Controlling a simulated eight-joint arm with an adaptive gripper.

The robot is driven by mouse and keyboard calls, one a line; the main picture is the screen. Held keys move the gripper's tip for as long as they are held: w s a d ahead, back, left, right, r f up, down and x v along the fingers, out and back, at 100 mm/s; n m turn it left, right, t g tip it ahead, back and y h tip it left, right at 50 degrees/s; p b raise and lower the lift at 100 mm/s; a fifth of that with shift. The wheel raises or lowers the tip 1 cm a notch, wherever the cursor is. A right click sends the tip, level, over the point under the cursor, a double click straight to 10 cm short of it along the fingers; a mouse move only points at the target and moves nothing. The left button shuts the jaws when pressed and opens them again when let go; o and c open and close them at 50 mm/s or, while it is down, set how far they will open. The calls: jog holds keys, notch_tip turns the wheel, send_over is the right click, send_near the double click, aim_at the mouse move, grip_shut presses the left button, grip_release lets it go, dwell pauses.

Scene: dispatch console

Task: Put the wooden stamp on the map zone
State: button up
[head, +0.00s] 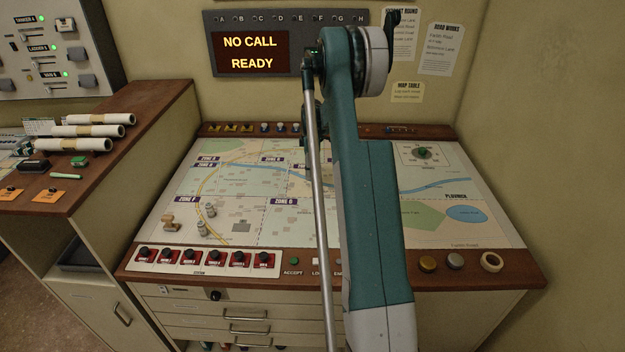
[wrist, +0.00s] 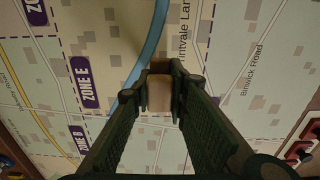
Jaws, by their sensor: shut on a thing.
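My gripper (wrist: 160,92) is shut on a tan, wood-coloured block (wrist: 159,94), held between its fingertips over the map. I cannot tell from its visible part whether this is a stamp. In the head view my arm hides the gripper and the held block. A small brown wooden piece shaped like a stamp (head: 171,223) stands at the map's left front. The printed map (head: 250,180) covers the console top and is divided into zones by dashed lines. In the wrist view, the purple Zone E label (wrist: 87,82) lies left of the fingers.
A row of red switches (head: 192,258) lines the front edge. White rolls (head: 88,132) lie on the left cabinet.

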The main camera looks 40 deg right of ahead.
aim_at(312, 166)
jog(key=shift+f, duration=1.8)
jog(key=shift+f, duration=0.15)
jog(key=o, duration=0.9)
jog(key=shift+c, duration=0.2)
notch_tip(312, 166, up, 12)
jog(key=shift+r, duration=0.2)
